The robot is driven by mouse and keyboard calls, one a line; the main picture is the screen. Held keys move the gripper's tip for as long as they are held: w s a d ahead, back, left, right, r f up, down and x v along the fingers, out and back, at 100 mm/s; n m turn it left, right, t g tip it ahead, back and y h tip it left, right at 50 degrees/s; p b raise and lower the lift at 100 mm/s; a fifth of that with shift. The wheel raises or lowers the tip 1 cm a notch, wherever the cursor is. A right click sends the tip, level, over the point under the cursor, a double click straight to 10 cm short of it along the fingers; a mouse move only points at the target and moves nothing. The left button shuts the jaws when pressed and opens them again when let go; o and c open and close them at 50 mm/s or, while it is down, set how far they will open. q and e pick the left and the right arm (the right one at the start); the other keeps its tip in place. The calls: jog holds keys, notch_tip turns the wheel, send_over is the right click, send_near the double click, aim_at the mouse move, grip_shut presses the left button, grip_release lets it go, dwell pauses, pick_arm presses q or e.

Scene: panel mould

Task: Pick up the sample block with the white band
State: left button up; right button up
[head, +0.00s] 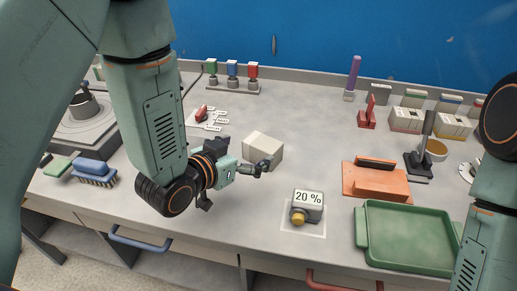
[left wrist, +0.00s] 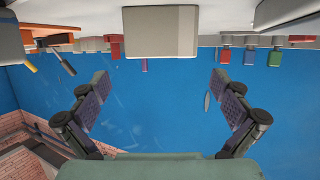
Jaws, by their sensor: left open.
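A pale cream block (head: 263,148) stands on the grey bench, just beyond my left gripper. I cannot make out a separate white band on it. My left gripper (head: 262,166) is open and low over the bench, on the near side of the block, and partly overlaps it in the head view. In the left wrist view, the block (left wrist: 160,32) appears upside down, centred ahead of the open fingers (left wrist: 160,77), with nothing between them. Only part of my right arm shows at the right edge; its gripper is out of view.
A 20 % sign with a yellow knob (head: 298,216) stands to the near right. An orange float (head: 376,180) and a green tray (head: 408,236) lie further right. Several blocks with coloured bands (head: 414,98) stand at the back right. A blue brush (head: 94,171) lies at left.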

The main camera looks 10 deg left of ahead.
aim_at(261, 143)
pick_arm(q)
jog(key=x, duration=0.4)
jog(key=shift+w+d+f, duration=0.1)
jog(key=shift+w, duration=0.2)
jog(key=shift+w+f, duration=0.1)
jog(key=shift+w, duration=0.2)
jog(key=shift+d, duration=0.15)
jog(key=c, duration=1.2)
jog(key=shift+w, duration=0.1)
jog(key=shift+c, duration=0.5)
